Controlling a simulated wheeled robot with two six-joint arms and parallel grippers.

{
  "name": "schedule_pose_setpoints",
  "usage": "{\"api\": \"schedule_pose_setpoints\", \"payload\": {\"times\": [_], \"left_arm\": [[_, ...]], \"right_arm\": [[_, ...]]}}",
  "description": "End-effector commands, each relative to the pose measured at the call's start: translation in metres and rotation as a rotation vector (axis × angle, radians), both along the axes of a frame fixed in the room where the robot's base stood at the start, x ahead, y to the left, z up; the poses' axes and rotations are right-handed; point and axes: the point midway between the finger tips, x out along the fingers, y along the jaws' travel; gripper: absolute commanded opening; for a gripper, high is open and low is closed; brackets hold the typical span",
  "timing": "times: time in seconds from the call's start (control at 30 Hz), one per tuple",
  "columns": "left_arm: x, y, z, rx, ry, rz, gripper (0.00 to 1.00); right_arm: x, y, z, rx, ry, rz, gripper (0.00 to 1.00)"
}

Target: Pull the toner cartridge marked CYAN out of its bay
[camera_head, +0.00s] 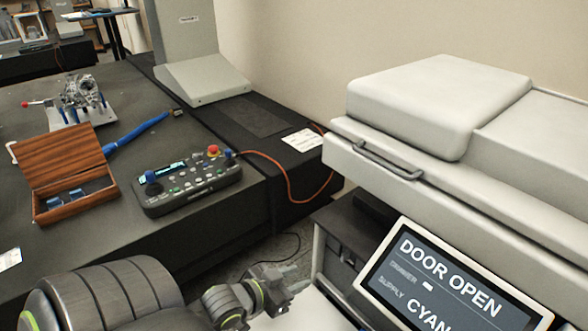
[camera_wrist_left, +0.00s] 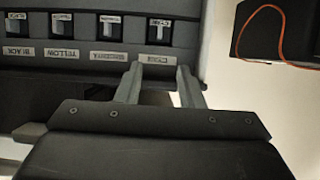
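The cyan toner cartridge (camera_wrist_left: 159,32) sits in its bay at the right end of a row in the left wrist view, with a pale T-shaped handle. Its CYAN label (camera_wrist_left: 158,59) reads upside down below it. My left gripper (camera_wrist_left: 160,72) is open. Its two fingers are apart, pointing toward the CYAN label, with nothing visible between them. In the head view the left gripper (camera_head: 288,279) is at the printer's (camera_head: 465,200) left front side, and the cartridges are hidden there. My right gripper is out of view.
The magenta (camera_wrist_left: 110,27), yellow (camera_wrist_left: 62,24) and black (camera_wrist_left: 15,26) cartridges sit left of cyan in the left wrist view. The printer's screen (camera_head: 440,285) reads DOOR OPEN and CYAN. A dark table holds a control pendant (camera_head: 187,186) and a wooden box (camera_head: 66,168).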

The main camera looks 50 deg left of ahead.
Motion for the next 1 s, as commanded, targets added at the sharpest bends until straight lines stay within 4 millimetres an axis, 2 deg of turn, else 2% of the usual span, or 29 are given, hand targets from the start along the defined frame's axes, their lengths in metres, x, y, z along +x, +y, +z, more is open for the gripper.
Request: {"api": "schedule_pose_setpoints", "payload": {"times": [0.17,0.37,1.0], "left_arm": [[0.001,0.000,0.000,0.000,-0.002,0.000,0.35],[0.018,-0.001,-0.008,-0.001,-0.004,0.001,0.35],[0.131,-0.011,-0.054,-0.002,-0.003,0.002,0.35]], "right_arm": [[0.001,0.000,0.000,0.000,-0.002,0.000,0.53],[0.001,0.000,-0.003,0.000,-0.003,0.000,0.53],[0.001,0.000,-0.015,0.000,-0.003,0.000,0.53]]}}
